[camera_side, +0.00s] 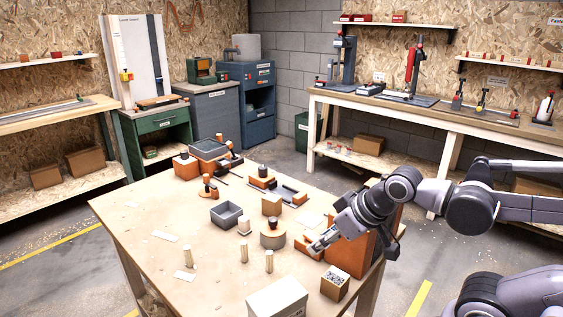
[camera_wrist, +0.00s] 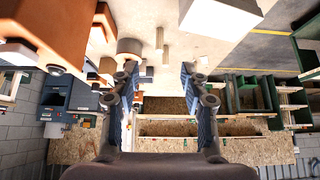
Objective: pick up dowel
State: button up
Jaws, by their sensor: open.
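Two pale pegs also show in the wrist view, one peg (camera_wrist: 159,38) beyond the fingertips and another piece (camera_wrist: 166,56) nearer; I cannot tell which is which dowel. My gripper (camera_side: 322,240) is at the right part of the table, to the right of the dowels and apart from them. In the wrist view my gripper (camera_wrist: 158,72) has its two fingers spread with nothing held between them.
A white box (camera_side: 278,300) and a small open carton (camera_side: 334,283) stand at the table's front. An orange block (camera_side: 350,252) is beside my gripper. The left front tabletop is mostly clear.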

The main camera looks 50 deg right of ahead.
jog(key=n, duration=0.1)
jog(key=n+g+h, duration=0.5)
jog(key=n+g, duration=0.2)
jog(key=n, duration=1)
send_near(267, 257)
jog(key=x, duration=0.2)
jog(key=shift+x, duration=5.25)
jog(key=shift+a, duration=0.1)
jog(key=shift+y, duration=0.3)
jog(key=c, duration=0.9)
